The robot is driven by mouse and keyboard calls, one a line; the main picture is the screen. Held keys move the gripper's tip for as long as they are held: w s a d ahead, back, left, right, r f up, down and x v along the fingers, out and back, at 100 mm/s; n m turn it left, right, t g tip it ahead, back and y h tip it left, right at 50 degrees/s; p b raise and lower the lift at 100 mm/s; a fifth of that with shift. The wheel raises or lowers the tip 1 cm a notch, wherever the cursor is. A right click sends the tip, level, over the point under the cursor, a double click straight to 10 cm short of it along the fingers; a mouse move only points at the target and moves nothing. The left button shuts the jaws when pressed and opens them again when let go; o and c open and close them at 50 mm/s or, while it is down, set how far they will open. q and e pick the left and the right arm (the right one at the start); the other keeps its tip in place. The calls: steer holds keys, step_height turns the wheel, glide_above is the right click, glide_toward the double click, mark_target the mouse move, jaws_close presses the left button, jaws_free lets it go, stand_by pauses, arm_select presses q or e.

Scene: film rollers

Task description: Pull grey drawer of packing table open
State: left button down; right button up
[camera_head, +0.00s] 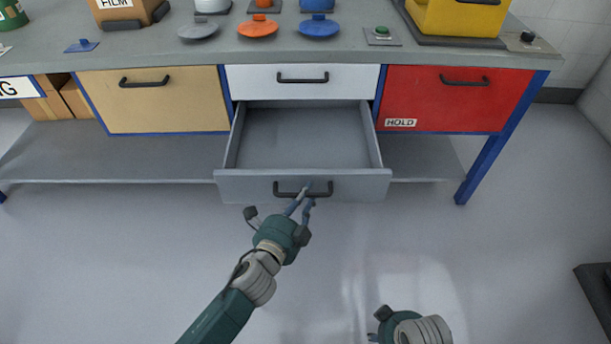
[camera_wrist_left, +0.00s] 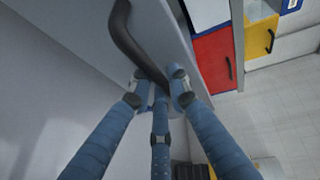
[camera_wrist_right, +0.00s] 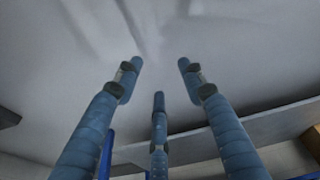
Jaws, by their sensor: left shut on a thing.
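The grey drawer (camera_head: 237,188) of the packing table (camera_head: 340,50) stands pulled well out below the white drawer, and its empty inside shows. Its black bar handle (camera_head: 288,189) is on the front face. My left gripper (camera_head: 308,195) is at the right part of this handle. In the left wrist view the fingers (camera_wrist_left: 160,90) are closed around the dark handle (camera_wrist_left: 134,45). My right gripper (camera_head: 374,337) is low in the head view, mostly cut off by the frame edge. In the right wrist view its fingers (camera_wrist_right: 158,75) are spread, with nothing between them.
A tan drawer (camera_head: 155,100), the white drawer (camera_head: 300,88) and a red HOLD drawer (camera_head: 440,105) are shut. Coloured lids and pots stand on the tabletop. A lower shelf (camera_head: 110,155) runs behind the grey drawer. The floor in front is clear.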

arm_select(q)
steer(key=shift+s, duration=1.6)
arm_select(e)
steer(key=shift+s+f, duration=0.3)
steer(key=shift+f, duration=0.5)
arm_select(q)
steer(key=c, duration=1.6)
jaws_free()
steer(key=shift+c, duration=0.2)
steer(key=v, duration=1.2)
